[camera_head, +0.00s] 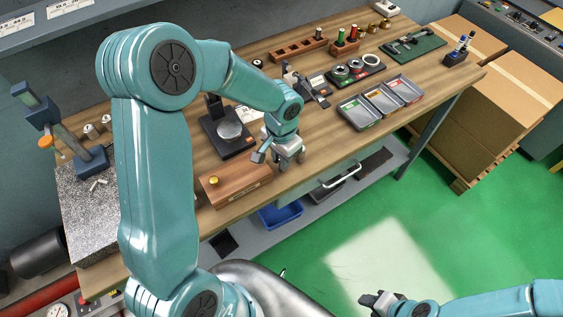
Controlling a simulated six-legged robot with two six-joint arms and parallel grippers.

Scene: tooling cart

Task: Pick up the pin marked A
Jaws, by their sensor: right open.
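No letter A can be read on any pin at this size. A wooden block (236,187) lies near the bench's front edge, with a yellow-topped piece (213,180) standing at its left end. My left gripper (281,160) is just right of and above this block, near the bench edge. Whether its jaws hold anything is unclear. Red-topped and green-topped pieces stand in a wooden rack (345,48) at the back. Small light pieces (98,185) lie on the granite plate (90,215). My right gripper (381,301) is open, low over the green floor, away from the bench.
A black stand with a round disc (229,130) is behind the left gripper. Three grey trays (381,100), a dark tray with rings (355,72) and a green tool mat (413,46) occupy the right side. Cardboard boxes (495,85) stand beyond the bench. My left arm hides part of the bench.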

